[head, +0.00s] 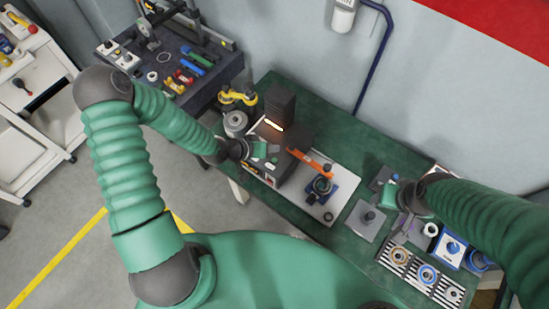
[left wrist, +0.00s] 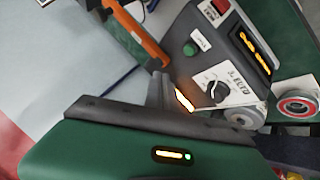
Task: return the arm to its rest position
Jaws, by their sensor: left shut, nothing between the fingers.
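My left arm comes in from the left in the head view. Its gripper (head: 266,155) is close to the dark testing machine (head: 287,135), on its left side, and shut with nothing held. In the left wrist view the shut fingers (left wrist: 163,88) point toward the machine's control panel (left wrist: 215,60), which has a black knob and a green button. I cannot tell whether they touch it. My right gripper (head: 398,205) is low over the right part of the green bench (head: 345,135); its fingertips are too small and partly hidden to read.
An orange lever (head: 310,163) reaches from the machine over a fixture with a blue base (head: 322,188). A striped tray (head: 410,272) with several rings lies at the right front. A dark tool table (head: 205,85) stands behind on the left. Grey floor is free at the left.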

